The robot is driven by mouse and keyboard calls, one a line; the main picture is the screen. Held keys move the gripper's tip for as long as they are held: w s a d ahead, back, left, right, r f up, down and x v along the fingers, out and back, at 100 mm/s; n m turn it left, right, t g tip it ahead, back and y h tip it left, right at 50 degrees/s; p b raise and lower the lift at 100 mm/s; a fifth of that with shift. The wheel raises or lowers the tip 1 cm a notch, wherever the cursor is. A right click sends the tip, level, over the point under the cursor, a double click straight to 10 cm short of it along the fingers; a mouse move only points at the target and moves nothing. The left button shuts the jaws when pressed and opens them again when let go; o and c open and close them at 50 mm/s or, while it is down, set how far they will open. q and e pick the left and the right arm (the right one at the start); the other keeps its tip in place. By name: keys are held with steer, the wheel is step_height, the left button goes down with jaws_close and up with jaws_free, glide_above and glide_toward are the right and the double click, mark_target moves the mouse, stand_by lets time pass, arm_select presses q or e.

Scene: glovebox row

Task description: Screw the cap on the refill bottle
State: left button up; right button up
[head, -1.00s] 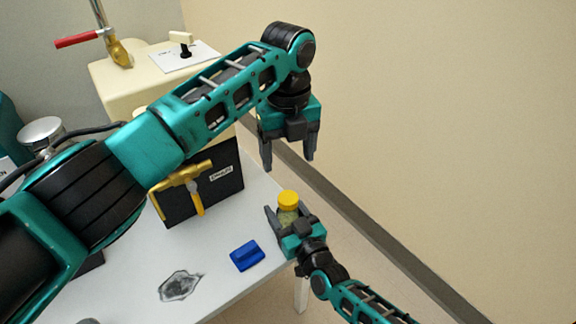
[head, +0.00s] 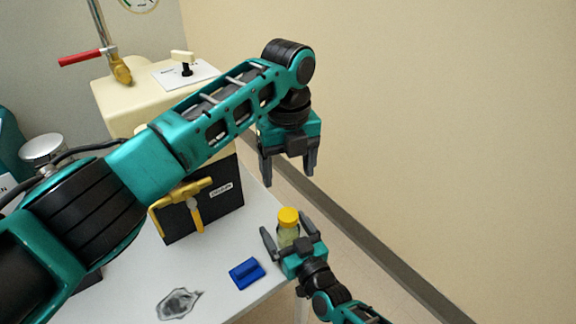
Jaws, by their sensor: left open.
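The refill bottle (head: 287,234) is a small, clear, yellowish bottle near the right edge of the white table. The yellow cap (head: 288,216) sits on its top; how tightly, I cannot tell. My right gripper (head: 284,224) has its fingers on either side of the bottle, with a small gap showing at the left finger. It looks open, and it hides the bottle's lower part. My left gripper (head: 288,178) points down, open and empty, above the cap in the picture and apart from it.
A blue block (head: 247,273) lies on the white table (head: 222,298), near a dark-outlined patch (head: 179,304). A black panel (head: 226,208) with a yellow valve handle (head: 192,192) stands behind. A cream box (head: 115,98) with a red-handled lever (head: 80,57) is at the back left. The wall is at the right.

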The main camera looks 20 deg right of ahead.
steer(key=s+d+p, duration=0.2)
steer(key=s, duration=1)
steer(key=shift+p, duration=0.35)
steer(key=shift+s+d, duration=0.1)
steer(key=shift+s, duration=0.1)
